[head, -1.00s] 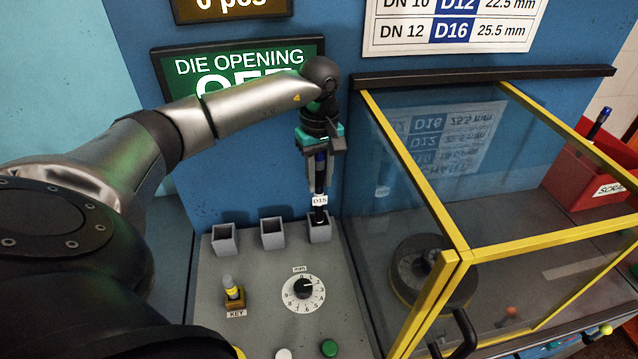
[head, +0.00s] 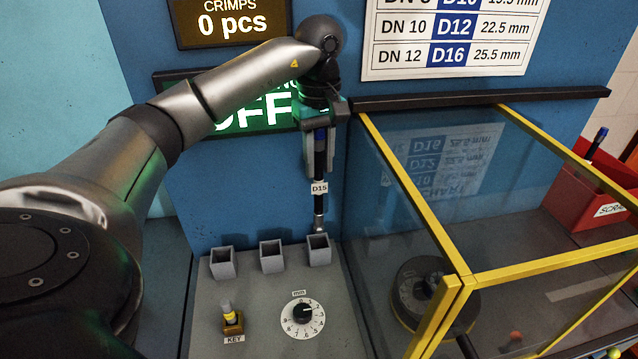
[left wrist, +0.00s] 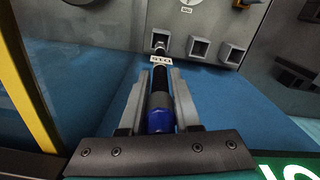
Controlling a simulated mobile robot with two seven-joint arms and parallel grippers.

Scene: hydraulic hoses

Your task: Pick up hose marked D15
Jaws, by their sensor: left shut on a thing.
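The hose marked D15 (head: 319,171) is black, with a blue band near its top, a white D15 label and a metal fitting at its lower end. It hangs upright. My left gripper (head: 319,165) is shut on its upper part, and the fitting's tip is at or just above the mouth of the right-hand grey holder (head: 319,252). In the left wrist view the hose (left wrist: 160,92) lies between my two fingers (left wrist: 160,100), label pointing away toward the holders. My right gripper is not in view.
Two more grey holders, the middle one (head: 272,257) and the left one (head: 222,263), stand empty. A key switch (head: 231,318) and dial (head: 302,317) sit on the panel. A yellow-framed clear guard (head: 405,175) stands close on the right, with a red scrap bin (head: 590,195) beyond.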

